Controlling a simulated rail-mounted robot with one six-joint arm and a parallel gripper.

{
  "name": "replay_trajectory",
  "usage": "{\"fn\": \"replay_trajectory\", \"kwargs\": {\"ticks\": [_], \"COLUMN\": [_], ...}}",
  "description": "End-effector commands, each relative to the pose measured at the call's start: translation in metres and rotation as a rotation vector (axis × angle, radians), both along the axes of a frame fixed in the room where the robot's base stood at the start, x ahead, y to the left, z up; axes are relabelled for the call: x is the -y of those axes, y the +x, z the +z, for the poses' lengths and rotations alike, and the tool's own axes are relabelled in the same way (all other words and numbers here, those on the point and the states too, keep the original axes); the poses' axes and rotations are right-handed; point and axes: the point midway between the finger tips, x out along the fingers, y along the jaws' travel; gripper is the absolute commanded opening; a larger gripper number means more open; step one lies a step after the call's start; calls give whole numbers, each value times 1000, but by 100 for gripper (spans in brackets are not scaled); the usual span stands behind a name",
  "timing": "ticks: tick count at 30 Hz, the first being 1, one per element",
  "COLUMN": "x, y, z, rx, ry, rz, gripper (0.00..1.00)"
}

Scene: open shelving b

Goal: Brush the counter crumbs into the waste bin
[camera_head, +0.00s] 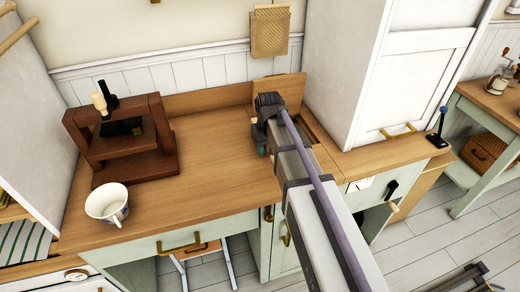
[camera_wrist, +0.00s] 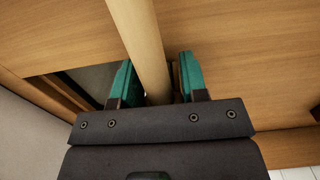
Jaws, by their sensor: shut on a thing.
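My gripper (camera_wrist: 155,64) has teal fingers, one on each side of a round pale wooden handle (camera_wrist: 137,25), and is shut on it. The handle runs up out of the top of the wrist view. Its far end is not in view, so I cannot tell whether it has bristles. In the head view my gripper (camera_head: 262,149) is low over the back right of the wooden counter (camera_head: 225,165), mostly hidden by my arm. A dark opening (camera_wrist: 92,80) in the counter lies left of the fingers in the wrist view. I cannot tell whether it is the waste bin. I see no crumbs.
A brown wooden stand (camera_head: 120,145) with a dark bottle (camera_head: 106,100) and a white cup (camera_head: 107,204) occupy the counter's left. A wooden board (camera_head: 288,92) stands at the back, beside the tall white cabinet (camera_head: 345,70). The middle of the counter is clear.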

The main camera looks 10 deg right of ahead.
Motion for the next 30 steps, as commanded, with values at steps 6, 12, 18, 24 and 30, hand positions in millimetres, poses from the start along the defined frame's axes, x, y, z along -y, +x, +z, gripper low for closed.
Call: {"fn": "replay_trajectory", "kwargs": {"ticks": [6,12,18,24,30], "x": [5,5,5,5,5], "y": [1,1,1,0,0], "z": [0,0,9,37,63], "rx": [0,0,0,0,0], "ry": [0,0,0,0,0], "rz": [1,1,1,1,1], "gripper": [0,0,0,0,0]}}
